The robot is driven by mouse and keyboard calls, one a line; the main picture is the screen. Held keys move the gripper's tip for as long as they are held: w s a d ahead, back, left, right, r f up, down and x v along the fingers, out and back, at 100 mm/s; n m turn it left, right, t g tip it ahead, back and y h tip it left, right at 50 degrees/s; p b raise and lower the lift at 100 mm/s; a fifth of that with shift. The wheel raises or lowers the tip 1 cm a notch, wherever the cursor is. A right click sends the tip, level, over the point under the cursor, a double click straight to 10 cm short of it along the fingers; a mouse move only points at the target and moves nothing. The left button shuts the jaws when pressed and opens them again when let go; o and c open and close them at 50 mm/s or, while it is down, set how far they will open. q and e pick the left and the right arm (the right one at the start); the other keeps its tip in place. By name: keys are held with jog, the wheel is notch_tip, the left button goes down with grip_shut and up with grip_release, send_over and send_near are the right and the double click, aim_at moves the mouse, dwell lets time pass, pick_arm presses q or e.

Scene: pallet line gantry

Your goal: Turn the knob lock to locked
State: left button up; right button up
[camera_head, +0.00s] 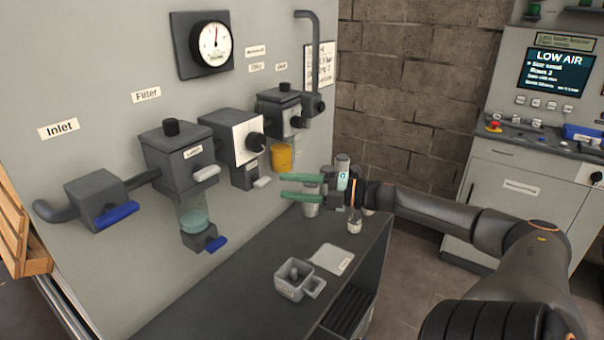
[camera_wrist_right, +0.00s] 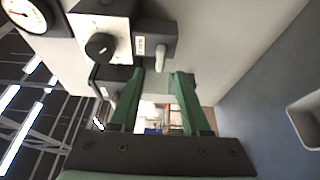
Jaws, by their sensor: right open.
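The regulator (camera_head: 232,137) is a dark box with a white face and a black knob (camera_head: 256,141) on the wall panel. Below it sits a small labelled box (camera_head: 243,174) with a pale lever (camera_head: 262,182); I take this as the knob lock, but its label is too small to read. My right gripper (camera_head: 283,187) is open and empty, its green fingers pointing at the panel, to the right of the lever. In the right wrist view the lever (camera_wrist_right: 160,58) shows ahead of the gap between the fingertips (camera_wrist_right: 160,75), apparently apart from them. My left gripper is out of view.
A filter unit (camera_head: 180,160) with a pale lever is left of the regulator; a yellow cup (camera_head: 281,157) hangs to its right. Below, a dark bench (camera_head: 240,305) carries a small grey container (camera_head: 291,284), a pale card (camera_head: 331,258) and small bottles (camera_head: 355,222).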

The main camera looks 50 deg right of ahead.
jog(key=shift+v, duration=1)
